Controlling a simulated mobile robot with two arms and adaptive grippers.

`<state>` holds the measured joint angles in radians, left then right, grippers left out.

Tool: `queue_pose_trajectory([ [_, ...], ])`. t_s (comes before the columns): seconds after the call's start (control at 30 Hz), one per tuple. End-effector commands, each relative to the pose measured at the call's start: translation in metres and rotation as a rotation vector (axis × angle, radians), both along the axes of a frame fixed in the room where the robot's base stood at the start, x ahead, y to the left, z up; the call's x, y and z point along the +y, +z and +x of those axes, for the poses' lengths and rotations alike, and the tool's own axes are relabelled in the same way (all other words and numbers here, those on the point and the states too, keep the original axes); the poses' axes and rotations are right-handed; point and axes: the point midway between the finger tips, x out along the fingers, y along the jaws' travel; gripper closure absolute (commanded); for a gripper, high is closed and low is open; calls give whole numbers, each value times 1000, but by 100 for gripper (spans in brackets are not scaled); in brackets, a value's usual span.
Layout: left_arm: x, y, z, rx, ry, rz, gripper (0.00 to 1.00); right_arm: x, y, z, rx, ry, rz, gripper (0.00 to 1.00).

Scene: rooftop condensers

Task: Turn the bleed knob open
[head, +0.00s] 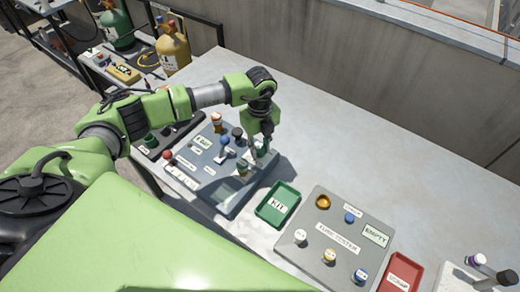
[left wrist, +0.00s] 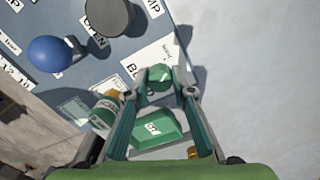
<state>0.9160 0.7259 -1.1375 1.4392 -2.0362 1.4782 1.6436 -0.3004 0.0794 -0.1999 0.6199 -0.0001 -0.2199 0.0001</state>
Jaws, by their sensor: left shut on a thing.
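The green bleed knob (left wrist: 160,76) shows in the left wrist view as a round green top at the edge of the blue-grey panel (head: 198,158), beside a white label partly reading "BL". My left gripper (head: 259,152) is over the panel's right side in the head view. In the left wrist view its fingers (left wrist: 160,86) stand on both sides of the knob and are shut on it. How far the knob is turned cannot be told. My right gripper is in neither view.
A blue knob (left wrist: 50,54) and a dark knob (left wrist: 107,17) stand close by on the panel. A green KIT tray (head: 278,204), a grey board (head: 325,245) with several round parts, and a red tray (head: 401,272) lie to the right. Behind is bare bench and a wall (head: 360,70).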

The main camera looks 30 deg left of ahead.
Motion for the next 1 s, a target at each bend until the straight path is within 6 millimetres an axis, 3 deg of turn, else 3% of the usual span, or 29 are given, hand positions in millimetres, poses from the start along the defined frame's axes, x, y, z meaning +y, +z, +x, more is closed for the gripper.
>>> queue_pose_trajectory([
  [1.0, 0, -3, 2, -4, -957, 1, 98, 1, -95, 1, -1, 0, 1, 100],
])
